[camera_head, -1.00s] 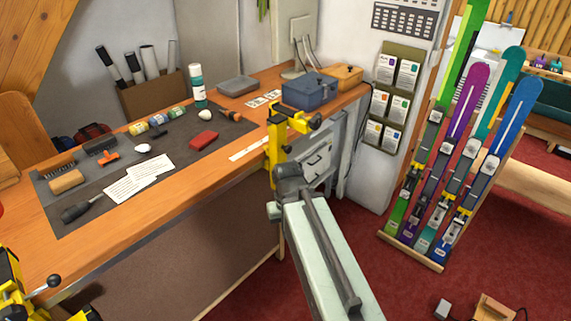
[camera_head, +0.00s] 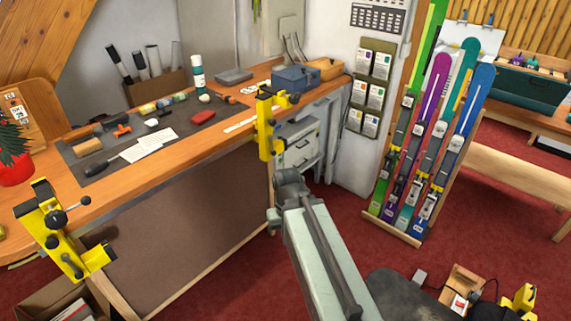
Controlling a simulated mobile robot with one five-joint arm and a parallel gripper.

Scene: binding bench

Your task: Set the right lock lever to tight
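The right yellow vise (camera_head: 265,125) is fixed to the front edge of the bench near its right end. A dark lever with a round black knob (camera_head: 293,98) sticks out to the right from its top; whether it is set loose or tight cannot be read. The left yellow vise (camera_head: 62,235) is at the near left edge, with its own black-knobbed lever (camera_head: 84,201). My pale green arm rises from the bottom centre, its dark joint just below the right vise in the picture. No fingertips of my gripper show.
A ski rack (camera_head: 404,238) stands to the right. A small wooden box and a dark rounded shape (camera_head: 405,290) are at lower right. Red floor lies between.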

